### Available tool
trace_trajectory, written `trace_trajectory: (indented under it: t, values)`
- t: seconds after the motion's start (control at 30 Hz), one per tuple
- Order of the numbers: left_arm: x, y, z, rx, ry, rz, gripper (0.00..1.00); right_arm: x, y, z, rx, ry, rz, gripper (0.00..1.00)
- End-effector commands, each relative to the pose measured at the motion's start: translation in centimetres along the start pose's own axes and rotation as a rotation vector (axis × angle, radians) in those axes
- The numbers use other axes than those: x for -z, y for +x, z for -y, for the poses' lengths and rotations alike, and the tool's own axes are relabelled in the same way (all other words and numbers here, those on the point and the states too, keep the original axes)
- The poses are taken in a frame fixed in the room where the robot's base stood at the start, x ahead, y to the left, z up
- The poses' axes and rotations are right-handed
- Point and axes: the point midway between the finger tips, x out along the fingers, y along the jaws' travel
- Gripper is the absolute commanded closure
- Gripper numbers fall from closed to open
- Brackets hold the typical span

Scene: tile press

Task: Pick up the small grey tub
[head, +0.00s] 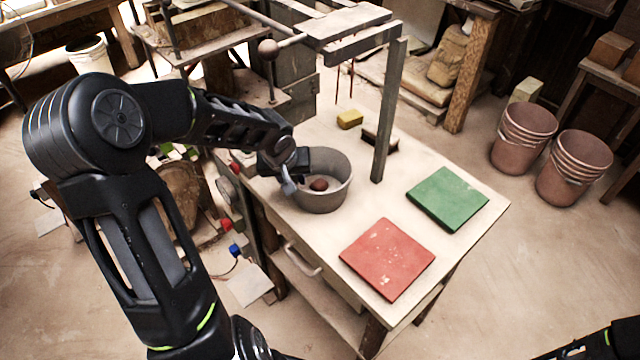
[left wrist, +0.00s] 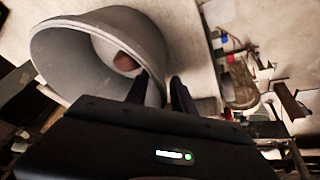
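The small grey tub (head: 325,199) stands upright on the pale bench top, below the press arm, with a brown lump (head: 319,184) inside. My left gripper (head: 289,184) is at the tub's left rim. In the left wrist view, the tub (left wrist: 70,42) fills the upper left, and my left gripper's fingers (left wrist: 160,88) are apart, with one at the inside of the rim and the other outside the wall. I cannot tell if either finger touches the wall. Only part of my right arm shows at the lower right of the head view; its gripper is out of view.
A red tile (head: 388,259) and a green tile (head: 447,199) lie on the bench (head: 335,243) to the right. A yellow sponge (head: 349,119) and a brush (head: 380,139) lie behind the tub. The press post (head: 389,115) rises close to the tub's right.

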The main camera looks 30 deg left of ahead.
Motion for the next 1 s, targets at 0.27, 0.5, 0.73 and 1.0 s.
trace_trajectory:
  t: [0.27, 0.5, 0.73, 1.0]
  values:
    - [0.0, -0.01, 0.0, 0.0, 0.0, 0.0, 0.9, 0.0, 0.0, 0.0, 0.0, 0.0, 0.0, 0.43]
    - [0.0, -0.01, 0.01, 0.0, 0.0, 0.0, 1.0, 0.0, 0.0, 0.0, 0.0, 0.0, 0.0, 0.43]
    - [-0.01, 0.0, 0.01, 0.0, 0.0, 0.0, 1.0, 0.0, 0.01, 0.0, 0.0, 0.0, 0.0, 0.43]
    - [0.02, -0.02, -0.01, 0.0, 0.0, 0.0, 1.0, 0.0, 0.0, 0.0, 0.0, 0.0, 0.0, 0.43]
